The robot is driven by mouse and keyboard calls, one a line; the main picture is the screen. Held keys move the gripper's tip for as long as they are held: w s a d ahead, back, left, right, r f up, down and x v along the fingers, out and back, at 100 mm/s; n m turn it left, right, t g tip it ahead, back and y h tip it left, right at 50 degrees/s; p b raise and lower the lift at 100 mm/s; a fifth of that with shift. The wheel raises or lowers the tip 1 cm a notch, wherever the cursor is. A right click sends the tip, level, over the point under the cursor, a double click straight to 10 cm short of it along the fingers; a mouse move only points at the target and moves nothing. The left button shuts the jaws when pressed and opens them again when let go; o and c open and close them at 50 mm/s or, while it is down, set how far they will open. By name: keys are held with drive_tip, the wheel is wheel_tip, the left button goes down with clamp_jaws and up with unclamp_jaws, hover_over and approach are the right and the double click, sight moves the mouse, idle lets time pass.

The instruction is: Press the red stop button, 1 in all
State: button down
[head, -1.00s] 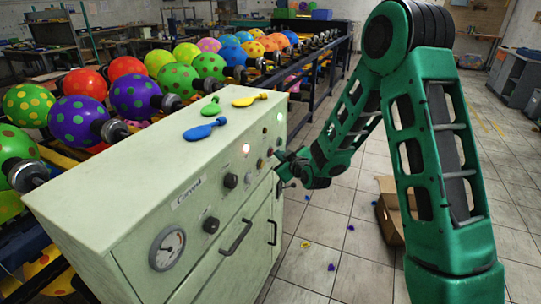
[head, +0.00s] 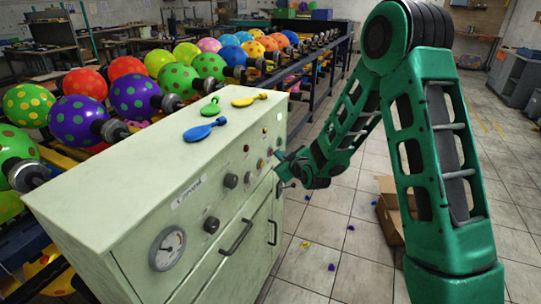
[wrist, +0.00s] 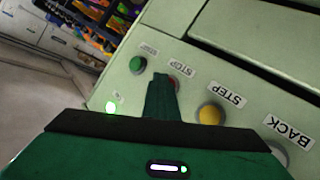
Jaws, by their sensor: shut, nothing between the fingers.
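The red stop button (wrist: 174,83) shows in the wrist view beside a STOP label, partly hidden behind my shut fingers. My gripper (wrist: 162,85) has its fingertips right at the button; I cannot tell whether they touch it or how far it is pushed in. In the head view my gripper (head: 280,158) is at the front face of the pale green control cabinet (head: 130,205). The button cannot be made out clearly there.
A green button (wrist: 137,64) and a yellow button (wrist: 209,114) labelled STEP flank the red one. A lamp (wrist: 110,107) glows. Three flat balloons, one blue (head: 204,130), lie on the cabinet. An open cardboard box (head: 388,218) stands on the floor.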

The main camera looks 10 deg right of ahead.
drive_tip(key=shift+s+d, duration=0.45)
drive_tip(key=shift+d, duration=0.15)
drive_tip(key=shift+d, duration=0.1)
drive_tip(key=s+d, duration=0.1)
drive_tip(key=d, duration=0.1)
drive_tip(key=s+d, duration=0.1)
drive_tip(key=s, duration=0.1)
drive_tip(key=shift+d, duration=0.4)
idle(0.5)
